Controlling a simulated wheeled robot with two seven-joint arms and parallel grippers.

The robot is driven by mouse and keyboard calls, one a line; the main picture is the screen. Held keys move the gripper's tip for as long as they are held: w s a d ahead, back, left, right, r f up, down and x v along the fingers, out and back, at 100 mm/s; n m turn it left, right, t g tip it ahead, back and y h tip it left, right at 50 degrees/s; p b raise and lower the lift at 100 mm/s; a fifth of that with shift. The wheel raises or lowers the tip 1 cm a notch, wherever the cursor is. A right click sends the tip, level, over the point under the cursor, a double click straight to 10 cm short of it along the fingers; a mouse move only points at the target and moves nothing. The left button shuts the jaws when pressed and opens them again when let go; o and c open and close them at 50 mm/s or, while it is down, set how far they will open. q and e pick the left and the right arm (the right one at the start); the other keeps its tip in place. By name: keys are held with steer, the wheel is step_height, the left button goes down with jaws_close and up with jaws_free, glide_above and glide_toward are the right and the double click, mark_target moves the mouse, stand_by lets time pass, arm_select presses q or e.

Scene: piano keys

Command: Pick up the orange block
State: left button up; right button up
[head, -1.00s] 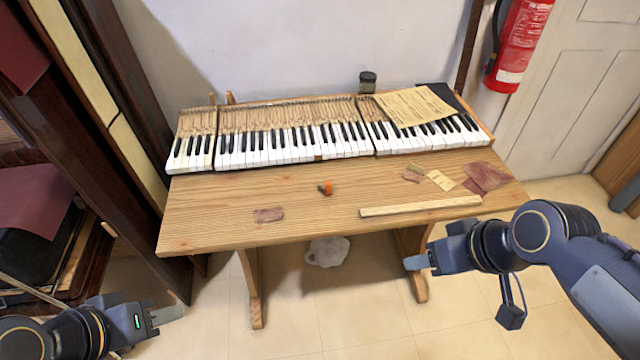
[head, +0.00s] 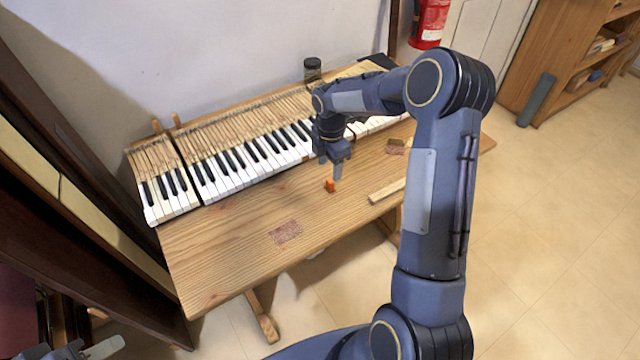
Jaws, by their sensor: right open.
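The small orange block (head: 330,186) lies on the wooden table (head: 230,252), in front of the piano keys. My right gripper (head: 332,168) is above the table, right by the block in the picture, with its fingers pointing down. It is open, and nothing shows between its fingers. I cannot tell how high its tips are above the block. My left gripper (head: 96,348) is low at the bottom left corner, partly cut off by the frame and far from the block. Its opening is not clear.
The piano keyboard (head: 250,157) runs along the back of the table. A reddish scrap (head: 285,233) lies at the front left. A dark jar (head: 312,69) stands behind the keys.

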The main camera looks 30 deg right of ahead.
mark_target(330, 181)
step_height(330, 181, down, 6)
steer(key=shift+d+f+p, duration=0.1)
steer(key=shift+f+p, duration=0.15)
steer(key=shift+p, duration=0.55)
steer(key=shift+f, duration=0.55)
steer(key=c, duration=1)
steer(key=shift+r, duration=0.1)
